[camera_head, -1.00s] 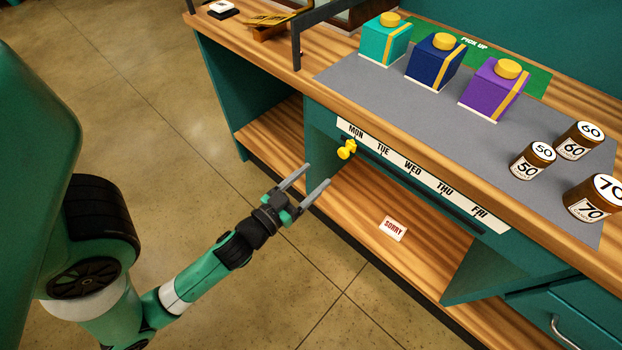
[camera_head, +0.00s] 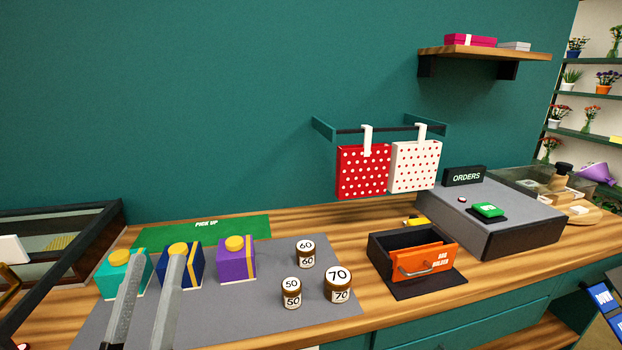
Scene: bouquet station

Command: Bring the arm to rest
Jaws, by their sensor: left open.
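My left gripper (camera_head: 146,300) shows at the lower left of the head view. Its two long grey fingers point up and are apart, with nothing between them. The fingers overlap the view of the teal box (camera_head: 112,284) and the navy box (camera_head: 190,268), which stand behind them on the grey mat; I cannot tell how far apart they are in depth. The rest of the left arm is below the frame. My right gripper is not in view.
A purple box (camera_head: 236,264) and jars marked 60 (camera_head: 306,255), 50 (camera_head: 291,293) and 70 (camera_head: 338,287) stand on the mat (camera_head: 255,315). Dotted bags (camera_head: 363,175) hang on the rail.

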